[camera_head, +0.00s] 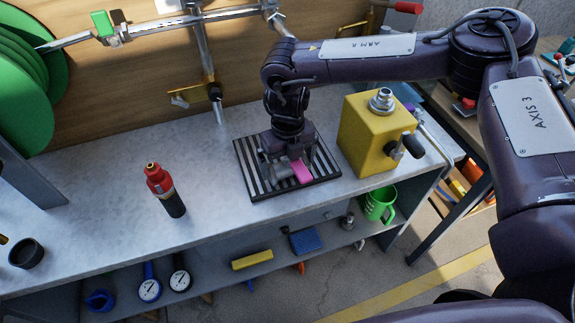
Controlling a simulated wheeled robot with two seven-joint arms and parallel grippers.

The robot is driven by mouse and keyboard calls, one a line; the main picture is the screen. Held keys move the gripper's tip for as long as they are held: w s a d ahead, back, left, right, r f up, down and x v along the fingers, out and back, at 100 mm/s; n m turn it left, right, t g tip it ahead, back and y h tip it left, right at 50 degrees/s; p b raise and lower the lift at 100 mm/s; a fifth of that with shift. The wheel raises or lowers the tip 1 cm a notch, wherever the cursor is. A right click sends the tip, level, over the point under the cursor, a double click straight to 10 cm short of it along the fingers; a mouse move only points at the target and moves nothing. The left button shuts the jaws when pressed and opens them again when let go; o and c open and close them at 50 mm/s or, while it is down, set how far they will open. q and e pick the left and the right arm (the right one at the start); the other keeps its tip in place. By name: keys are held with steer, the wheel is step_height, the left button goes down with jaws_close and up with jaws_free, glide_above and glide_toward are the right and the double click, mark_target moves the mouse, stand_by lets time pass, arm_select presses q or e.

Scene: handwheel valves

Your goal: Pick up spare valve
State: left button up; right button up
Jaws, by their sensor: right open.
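My right gripper (287,162) points down over a black-and-silver striped mat (259,184) on the grey workbench. It is open. Between and below its fingers is a small part with a grey piece (277,172) and a pink piece (301,171); this may be the spare valve, but the gripper hides much of it. I cannot tell whether the fingers touch it. My left gripper is not in view.
A yellow block (363,139) with a metal fitting and black knob stands close right of the mat. A red-and-black bottle (165,190) stands left. Pipes (204,50) run behind. A lower shelf holds gauges (149,288) and a green mug (378,204).

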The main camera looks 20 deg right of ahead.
steer(key=c, duration=1)
steer(key=shift+c, duration=0.7)
steer(key=shift+r, duration=0.15)
